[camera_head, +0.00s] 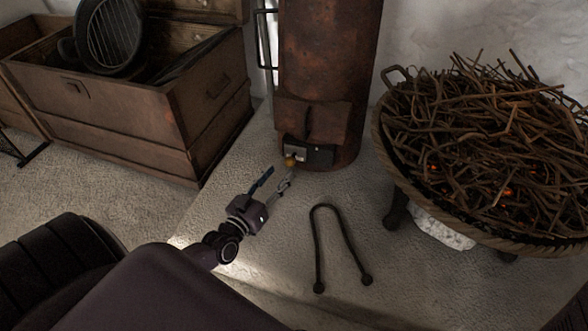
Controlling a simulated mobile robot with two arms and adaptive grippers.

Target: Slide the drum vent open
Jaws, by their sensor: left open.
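The rusty brown drum (330,60) stands upright at the top centre of the head view. Low on its front is the vent (318,154), a dark grey metal plate in an opening. A small yellowish knob (291,161) is at the plate's left end. My left gripper (279,178) reaches up from the lower left, its fingers apart and just short of the knob. No object shows between the fingers. I cannot tell whether a fingertip touches the knob. My right gripper is not in view.
Black tongs (318,240) lie on the pale hearth, right of my left gripper. A fire basket (480,150) heaped with twigs and embers stands at right. A wooden chest (125,110) holding a round grill pan (108,38) stands at left.

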